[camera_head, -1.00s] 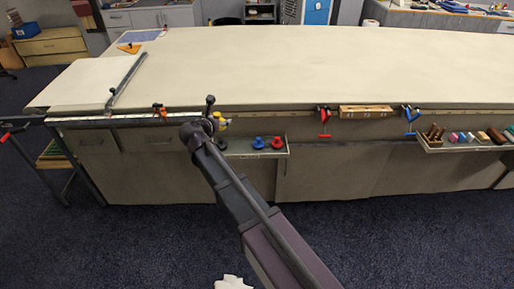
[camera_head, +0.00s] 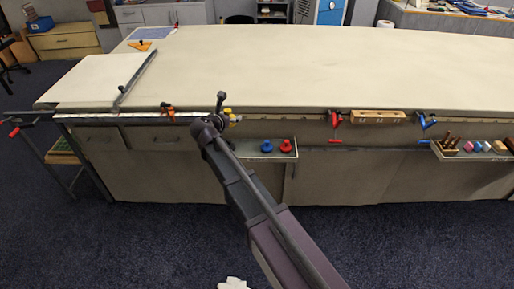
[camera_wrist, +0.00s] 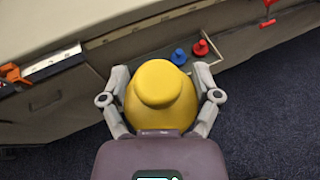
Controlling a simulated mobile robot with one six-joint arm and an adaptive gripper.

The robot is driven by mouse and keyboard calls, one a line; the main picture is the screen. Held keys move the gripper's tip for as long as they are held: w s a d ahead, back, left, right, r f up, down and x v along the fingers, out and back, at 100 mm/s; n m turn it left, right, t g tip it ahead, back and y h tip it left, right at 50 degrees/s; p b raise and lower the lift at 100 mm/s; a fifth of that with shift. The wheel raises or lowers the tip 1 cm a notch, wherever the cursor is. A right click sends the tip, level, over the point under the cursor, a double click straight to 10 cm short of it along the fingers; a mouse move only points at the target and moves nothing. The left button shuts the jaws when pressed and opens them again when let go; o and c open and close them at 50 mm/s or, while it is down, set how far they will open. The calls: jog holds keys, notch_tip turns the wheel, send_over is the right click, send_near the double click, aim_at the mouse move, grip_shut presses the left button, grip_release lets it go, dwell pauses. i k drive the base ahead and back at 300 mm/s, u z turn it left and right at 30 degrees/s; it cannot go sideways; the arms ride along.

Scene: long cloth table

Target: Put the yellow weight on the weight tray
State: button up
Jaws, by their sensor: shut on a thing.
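The yellow weight (camera_wrist: 160,90), round with a knob on top, is between the two grey fingers of my gripper (camera_wrist: 161,74) in the wrist view. My gripper is shut on it and holds it knob towards the camera. In the head view only a small part of the yellow weight (camera_head: 232,118) shows beside my wrist, in front of the table's edge. The weight tray (camera_head: 262,157) is a narrow shelf on the table's front, below and right of the weight. It carries a blue weight (camera_head: 267,147) and a red weight (camera_head: 286,146); its left part is partly hidden by my arm.
The long cloth table (camera_head: 300,65) stands behind, its top mostly clear. An orange clamp (camera_head: 168,109), a red clamp (camera_head: 334,118) and a blue clamp (camera_head: 427,121) sit along its front edge. A tool tray (camera_head: 448,156) with several items is at the right.

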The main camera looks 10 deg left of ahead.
aim_at(248, 145)
jog(key=i, duration=0.85)
jog(key=z, duration=0.05)
